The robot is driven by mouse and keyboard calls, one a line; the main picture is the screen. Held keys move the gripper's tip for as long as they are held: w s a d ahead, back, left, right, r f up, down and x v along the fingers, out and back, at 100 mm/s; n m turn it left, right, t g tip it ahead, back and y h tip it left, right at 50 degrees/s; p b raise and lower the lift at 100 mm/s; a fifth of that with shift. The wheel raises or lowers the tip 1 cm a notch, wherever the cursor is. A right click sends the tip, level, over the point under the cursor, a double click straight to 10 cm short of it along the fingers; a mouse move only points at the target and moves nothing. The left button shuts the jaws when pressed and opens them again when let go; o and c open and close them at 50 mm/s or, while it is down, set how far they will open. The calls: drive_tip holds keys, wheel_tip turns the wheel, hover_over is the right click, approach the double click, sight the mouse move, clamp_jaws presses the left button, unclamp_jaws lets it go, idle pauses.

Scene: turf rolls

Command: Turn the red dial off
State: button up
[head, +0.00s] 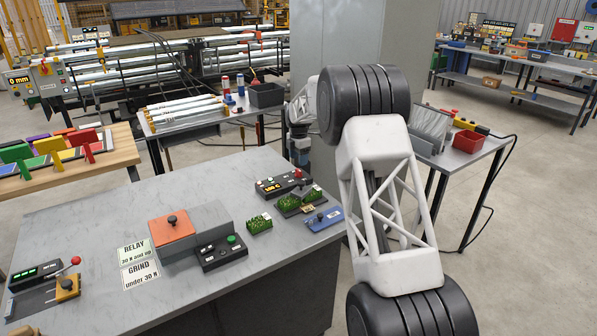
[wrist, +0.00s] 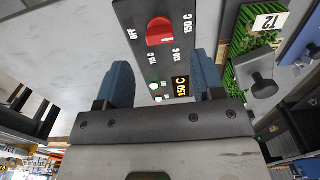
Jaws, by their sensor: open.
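The red dial (wrist: 160,30) sits on a dark panel (wrist: 126,12) marked OFF, 115 C, 130 C and 150 C around it. The panel's small display (wrist: 181,87) reads 150 C, beside a green and a red light. My gripper (wrist: 162,64) is open and empty, with its blue fingers on either side of the panel's lower part, short of the dial. In the head view the panel (head: 279,186) lies at the bench's far right part, with my gripper (head: 301,158) above it.
On the grey bench (head: 100,225), a turf piece tagged 12 (wrist: 270,22) with a dark knob lies right of the panel. A black box with a green button (head: 231,239), an orange-topped block (head: 172,227) and a blue plate (head: 324,219) stand nearby. The bench's left middle is clear.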

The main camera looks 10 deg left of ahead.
sight(298, 170)
drive_tip(key=shift+f, duration=3.2)
drive_tip(key=c, duration=0.9)
drive_tip(key=shift+c, duration=0.2)
